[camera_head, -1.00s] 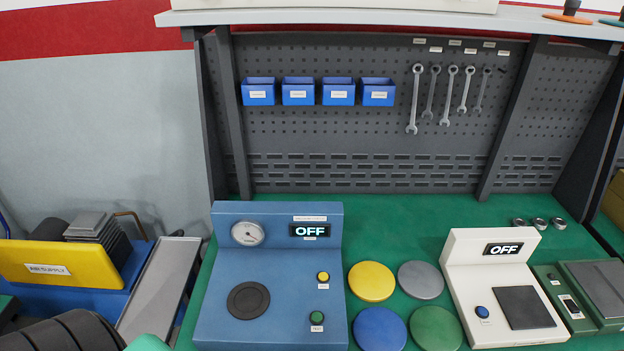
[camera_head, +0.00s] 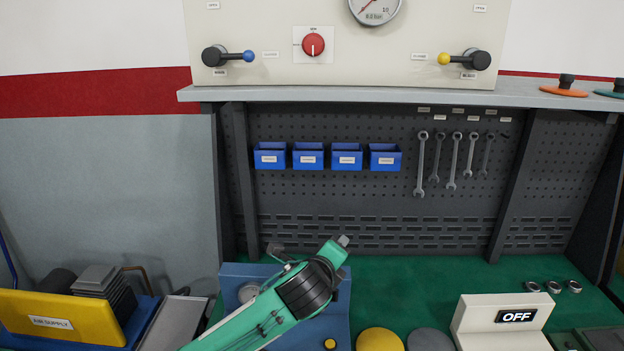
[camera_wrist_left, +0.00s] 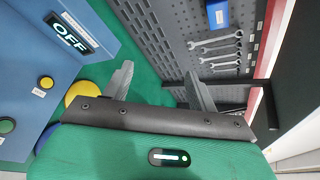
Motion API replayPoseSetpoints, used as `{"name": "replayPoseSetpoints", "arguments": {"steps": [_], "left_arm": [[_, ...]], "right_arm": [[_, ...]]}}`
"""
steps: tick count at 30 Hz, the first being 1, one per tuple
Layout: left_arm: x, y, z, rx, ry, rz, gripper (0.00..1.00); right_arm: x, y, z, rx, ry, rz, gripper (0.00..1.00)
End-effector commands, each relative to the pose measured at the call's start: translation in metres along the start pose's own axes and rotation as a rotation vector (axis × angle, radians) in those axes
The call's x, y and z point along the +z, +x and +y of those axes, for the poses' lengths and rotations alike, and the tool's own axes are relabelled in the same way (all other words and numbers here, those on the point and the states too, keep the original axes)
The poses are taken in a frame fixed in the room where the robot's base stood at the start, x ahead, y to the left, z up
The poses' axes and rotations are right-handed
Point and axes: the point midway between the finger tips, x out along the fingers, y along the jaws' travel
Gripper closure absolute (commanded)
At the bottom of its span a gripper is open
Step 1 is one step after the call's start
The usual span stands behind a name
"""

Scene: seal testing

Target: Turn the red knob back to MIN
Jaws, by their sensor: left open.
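The red knob (camera_head: 313,44) sits on a white square plate on the upper cream panel (camera_head: 260,15). Small labels stand around it, too small to read surely. A pale mark shows on its lower part. A gauge (camera_head: 375,8) is right of it, cut by the top edge. My left gripper (camera_head: 308,244) is in front of the pegboard, well below the knob and not touching it. The left wrist view shows its two fingers (camera_wrist_left: 160,88) apart, with nothing between them. The knob is not in that view. My right gripper is in neither view.
A lever with a blue ball (camera_head: 248,56) is left of the knob, one with a yellow ball (camera_head: 444,58) is right. The grey shelf (camera_head: 350,97) juts out below the panel. Blue bins (camera_head: 270,156) and wrenches (camera_head: 421,165) hang on the pegboard. My left arm partly hides the blue tester (camera_head: 336,325).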

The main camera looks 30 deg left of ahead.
Motion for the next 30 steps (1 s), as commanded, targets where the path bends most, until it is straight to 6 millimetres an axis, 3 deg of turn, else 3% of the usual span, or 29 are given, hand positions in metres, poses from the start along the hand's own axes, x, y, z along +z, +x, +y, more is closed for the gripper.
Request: {"name": "replayPoseSetpoints", "arguments": {"steps": [1,6,15,18,22,26,30], "left_arm": [[0.021,-0.003,-0.029,-0.053,0.098,-0.045,0.41],[0.080,-0.021,-0.106,-0.172,0.434,-0.214,0.41],[0.182,-0.085,-0.218,-0.225,0.961,-0.595,0.41],[0.206,-0.106,-0.240,-0.205,1.078,-0.698,0.41],[0.223,-0.123,-0.256,-0.179,1.170,-0.780,0.41],[0.231,-0.127,-0.263,-0.166,1.203,-0.807,0.41],[0.239,-0.117,-0.272,-0.163,1.204,-0.805,0.41]], "right_arm": [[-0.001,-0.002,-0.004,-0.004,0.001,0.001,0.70],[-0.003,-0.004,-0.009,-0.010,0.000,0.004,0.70],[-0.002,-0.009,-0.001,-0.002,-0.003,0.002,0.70],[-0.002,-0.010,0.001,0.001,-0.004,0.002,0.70],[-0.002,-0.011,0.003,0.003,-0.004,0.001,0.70],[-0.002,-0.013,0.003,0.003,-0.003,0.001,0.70],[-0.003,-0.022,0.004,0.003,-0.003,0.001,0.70]]}}
